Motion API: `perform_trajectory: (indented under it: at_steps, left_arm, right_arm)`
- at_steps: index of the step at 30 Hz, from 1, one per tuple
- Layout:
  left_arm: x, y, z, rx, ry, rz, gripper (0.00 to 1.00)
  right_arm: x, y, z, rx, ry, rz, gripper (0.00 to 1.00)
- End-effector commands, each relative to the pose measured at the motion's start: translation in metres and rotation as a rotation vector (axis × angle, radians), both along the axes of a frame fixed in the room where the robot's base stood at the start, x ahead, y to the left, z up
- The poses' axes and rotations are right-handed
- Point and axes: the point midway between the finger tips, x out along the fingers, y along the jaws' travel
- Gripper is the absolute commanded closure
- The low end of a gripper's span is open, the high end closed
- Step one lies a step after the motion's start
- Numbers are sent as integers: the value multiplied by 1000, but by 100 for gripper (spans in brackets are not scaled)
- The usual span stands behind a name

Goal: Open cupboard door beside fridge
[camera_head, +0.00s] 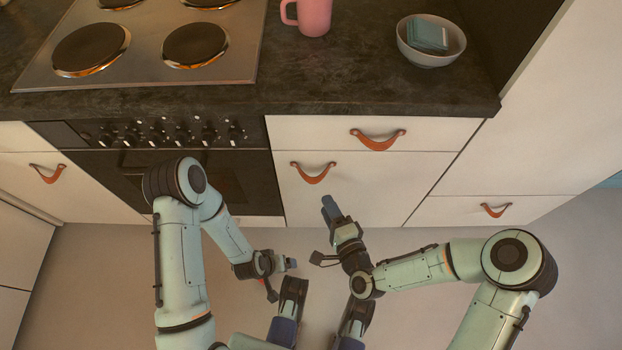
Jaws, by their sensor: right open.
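A white cupboard door (345,195) sits below a drawer and to the right of the oven. Its brown leather pull (313,173) is near its upper left and hangs as a loop. The door looks shut. My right gripper (331,208) is open and points toward the door, a little below the pull in the picture and apart from it. It covers a lower part of the door. My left gripper (288,264) is lower left, apart from the door; its fingers are too small to tell. No thing shows in either gripper.
A drawer with a leather pull (377,139) is above the door. A tall white unit (560,110) with a lower pull (495,210) stands at right. The oven (170,135) is at left. A pink mug (312,16) and a bowl (431,50) stand on the dark counter (340,85).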

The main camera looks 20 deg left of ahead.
Motion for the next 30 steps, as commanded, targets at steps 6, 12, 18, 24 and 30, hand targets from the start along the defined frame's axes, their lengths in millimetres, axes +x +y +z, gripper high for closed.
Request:
perform_trajectory:
  at_steps: [6,12,18,24,30]
  left_arm:
    - [6,6,-13,14,-12,12,9]
    - [-7,9,-27,12,34,15,9]
    - [-16,10,-34,11,62,16,9]
    - [-18,10,-35,10,69,16,9]
    - [-18,10,-35,10,69,16,9]
  right_arm:
    - [37,31,-11,1,-1,1,60]
    - [65,53,-17,-1,1,0,60]
    - [79,64,-20,-2,1,0,60]
    - [82,66,-20,-3,3,0,60]
    - [81,66,-20,-3,3,0,79]
